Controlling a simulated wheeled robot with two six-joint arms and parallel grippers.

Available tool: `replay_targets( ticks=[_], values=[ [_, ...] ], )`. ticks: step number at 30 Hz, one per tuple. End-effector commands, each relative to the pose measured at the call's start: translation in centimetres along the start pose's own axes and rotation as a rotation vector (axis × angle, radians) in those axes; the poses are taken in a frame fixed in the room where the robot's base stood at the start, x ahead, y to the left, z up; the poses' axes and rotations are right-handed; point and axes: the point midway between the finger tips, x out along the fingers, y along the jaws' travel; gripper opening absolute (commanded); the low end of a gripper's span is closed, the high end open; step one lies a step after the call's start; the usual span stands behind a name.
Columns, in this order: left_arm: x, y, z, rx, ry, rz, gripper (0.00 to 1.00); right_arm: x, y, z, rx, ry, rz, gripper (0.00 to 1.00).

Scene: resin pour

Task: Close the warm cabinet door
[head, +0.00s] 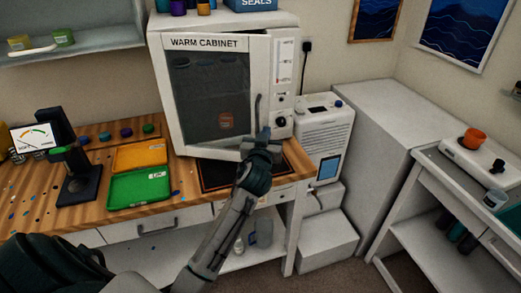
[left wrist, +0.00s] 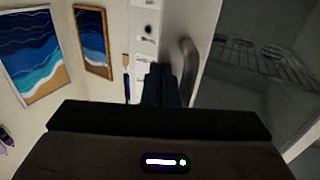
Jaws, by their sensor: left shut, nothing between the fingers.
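The warm cabinet (head: 285,22) stands on the wooden bench, with a white-framed door (head: 208,95) that has a dark window. My left gripper (head: 262,137) is shut and empty, in front of the door's lower right edge, just below the handle. Its fingers (left wrist: 162,84) point toward the cabinet front beside the handle; contact is unclear. My right gripper is not in view.
A green tray (head: 138,190) and an orange tray (head: 140,156) lie on the bench (head: 60,215) left of the cabinet. A dark stand (head: 80,185) is farther left. A white machine (head: 322,135) stands right of the cabinet.

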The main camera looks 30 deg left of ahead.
Motion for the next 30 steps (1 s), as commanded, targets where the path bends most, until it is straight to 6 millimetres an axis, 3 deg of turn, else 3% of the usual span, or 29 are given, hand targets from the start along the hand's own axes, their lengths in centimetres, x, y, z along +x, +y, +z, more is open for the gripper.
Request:
replay_targets(
  ticks=[1, 3, 12, 21, 30],
  values=[
    [1.1, 0.3, 0.8, -0.005, 0.003, -0.028, 0.00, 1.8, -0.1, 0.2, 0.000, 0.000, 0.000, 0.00],
    [2.6, 0.3, 0.8, -0.004, 0.004, -0.071, 0.00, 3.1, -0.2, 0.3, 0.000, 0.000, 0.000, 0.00],
    [8.2, 0.1, 0.6, -0.001, 0.002, -0.241, 0.00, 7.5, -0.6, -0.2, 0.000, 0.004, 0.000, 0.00],
    [11.5, -0.6, 0.2, 0.001, 0.001, -0.249, 0.00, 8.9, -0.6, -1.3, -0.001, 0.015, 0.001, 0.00],
    [12.4, -0.8, 0.1, 0.000, 0.000, -0.246, 0.00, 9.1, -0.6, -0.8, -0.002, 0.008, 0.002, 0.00]
  ],
)
